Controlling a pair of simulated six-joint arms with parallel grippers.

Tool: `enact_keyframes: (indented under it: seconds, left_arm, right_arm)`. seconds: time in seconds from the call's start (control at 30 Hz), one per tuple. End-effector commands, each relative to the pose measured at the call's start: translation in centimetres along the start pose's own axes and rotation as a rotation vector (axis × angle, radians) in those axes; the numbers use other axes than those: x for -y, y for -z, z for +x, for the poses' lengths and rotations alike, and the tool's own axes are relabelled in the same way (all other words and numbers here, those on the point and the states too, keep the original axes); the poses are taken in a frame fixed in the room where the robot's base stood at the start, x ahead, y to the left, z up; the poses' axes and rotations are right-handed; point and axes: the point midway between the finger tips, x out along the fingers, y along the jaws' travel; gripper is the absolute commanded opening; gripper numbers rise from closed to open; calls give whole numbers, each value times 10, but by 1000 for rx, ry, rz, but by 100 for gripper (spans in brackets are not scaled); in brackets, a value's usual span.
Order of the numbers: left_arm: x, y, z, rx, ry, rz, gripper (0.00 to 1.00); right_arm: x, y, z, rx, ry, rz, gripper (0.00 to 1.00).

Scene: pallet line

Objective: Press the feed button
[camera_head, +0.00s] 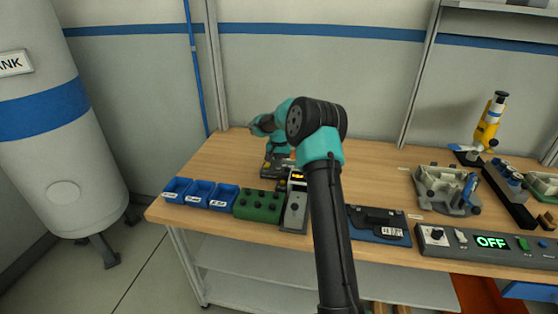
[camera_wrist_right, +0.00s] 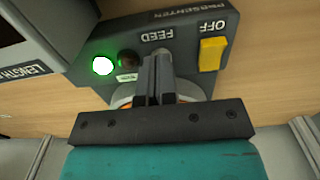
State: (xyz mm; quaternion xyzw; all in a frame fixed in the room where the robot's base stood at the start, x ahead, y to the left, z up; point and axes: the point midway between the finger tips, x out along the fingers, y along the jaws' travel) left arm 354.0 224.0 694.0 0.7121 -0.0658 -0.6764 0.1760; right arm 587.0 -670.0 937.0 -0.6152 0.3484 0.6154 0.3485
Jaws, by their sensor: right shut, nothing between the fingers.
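In the right wrist view, a dark grey control panel (camera_wrist_right: 205,25) carries the word FEED, seen upside down. My right gripper (camera_wrist_right: 160,65) is shut and empty, its fingers together over the panel just beside that word. My left gripper is not in view.
Blue bins (camera_head: 197,194) and a green block (camera_head: 258,206) stand left on the bench. A console (camera_head: 460,240) reads OFF at right.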

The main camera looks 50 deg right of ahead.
Motion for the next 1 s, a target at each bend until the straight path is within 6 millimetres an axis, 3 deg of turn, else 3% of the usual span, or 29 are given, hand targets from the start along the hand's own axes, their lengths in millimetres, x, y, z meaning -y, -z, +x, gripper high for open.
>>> enact_keyframes:
  seconds: [0.17,0.37,0.67,0.87,1.0]
  left_arm:
    - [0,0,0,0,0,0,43]
    - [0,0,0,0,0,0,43]
    - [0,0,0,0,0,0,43]
    - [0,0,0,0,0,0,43]
    - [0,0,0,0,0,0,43]
  right_arm:
    - [0,0,2,0,0,0,0]
    - [0,0,21,2,-1,0,0]
    - [-1,-2,25,9,-4,0,0]
    - [-1,-2,14,7,-3,1,0]
    - [-2,-1,-6,1,0,2,0]
